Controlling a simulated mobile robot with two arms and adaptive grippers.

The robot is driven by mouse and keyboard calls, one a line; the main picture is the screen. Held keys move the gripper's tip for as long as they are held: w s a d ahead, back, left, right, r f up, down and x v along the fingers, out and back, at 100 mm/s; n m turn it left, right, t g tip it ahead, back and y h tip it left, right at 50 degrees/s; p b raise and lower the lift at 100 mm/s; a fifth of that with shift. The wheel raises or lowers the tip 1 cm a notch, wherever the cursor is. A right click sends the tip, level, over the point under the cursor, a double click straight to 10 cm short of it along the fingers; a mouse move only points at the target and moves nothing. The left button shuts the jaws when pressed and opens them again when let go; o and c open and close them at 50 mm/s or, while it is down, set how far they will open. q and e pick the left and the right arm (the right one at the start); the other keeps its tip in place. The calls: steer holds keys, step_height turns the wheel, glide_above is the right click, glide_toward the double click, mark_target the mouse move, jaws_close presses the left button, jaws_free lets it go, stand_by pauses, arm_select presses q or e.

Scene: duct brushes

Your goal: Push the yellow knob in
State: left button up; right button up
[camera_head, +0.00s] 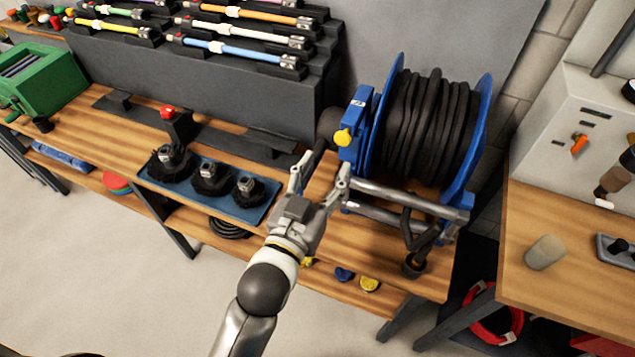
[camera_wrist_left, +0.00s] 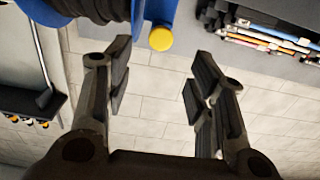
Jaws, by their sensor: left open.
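The yellow knob (camera_head: 343,137) sits on the blue side bracket of the hose reel (camera_head: 425,125), which stands on the wooden bench. My left gripper (camera_head: 321,172) is open and empty, in front of the reel, a little below and left of the knob in the head view. In the left wrist view, the knob (camera_wrist_left: 160,39) shows at the top, beyond the fingertips and between the two open fingers (camera_wrist_left: 158,80). The fingers look apart from the knob. My right gripper is in neither view.
A blue tray (camera_head: 225,208) with black brush heads lies on the bench left of my gripper. A red button (camera_head: 168,112) stands behind it. Racks of coloured rods (camera_head: 240,50) rise at the back. Metal bars (camera_head: 400,200) stick out at the reel's front.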

arm_select(q)
steer(key=shift+v, duration=1.4)
